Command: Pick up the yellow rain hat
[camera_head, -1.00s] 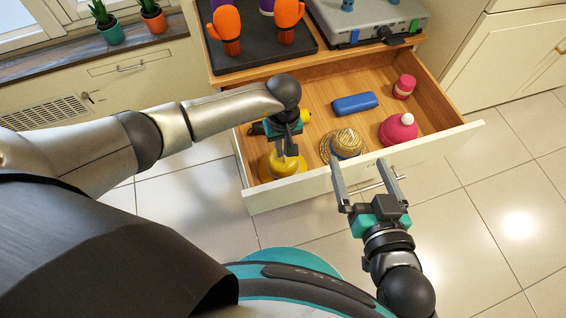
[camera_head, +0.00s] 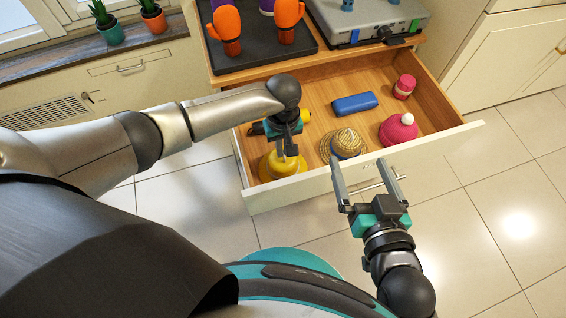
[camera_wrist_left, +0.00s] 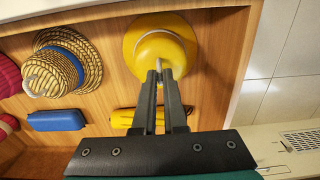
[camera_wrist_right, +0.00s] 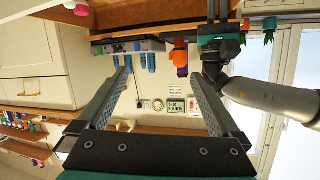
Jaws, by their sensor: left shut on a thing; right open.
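The yellow rain hat (camera_head: 279,166) sits in the left front corner of the open drawer. It also shows in the left wrist view (camera_wrist_left: 150,42), with its round brim and crown. My left gripper (camera_head: 288,150) is over the hat from above, its fingers close together on the hat's top; in the left wrist view the fingertips (camera_wrist_left: 160,72) meet at the crown's edge. My right gripper (camera_head: 368,176) is open and empty in front of the drawer's front panel; its spread fingers also show in the right wrist view (camera_wrist_right: 155,95).
The drawer (camera_head: 320,182) also holds a straw hat with a blue band (camera_head: 347,142), a blue case (camera_head: 354,103), a pink beanie (camera_head: 399,129) and a small red roll (camera_head: 404,86). A yellow item (camera_wrist_left: 135,118) lies behind the rain hat. Orange mittens (camera_head: 227,28) stand on the top above.

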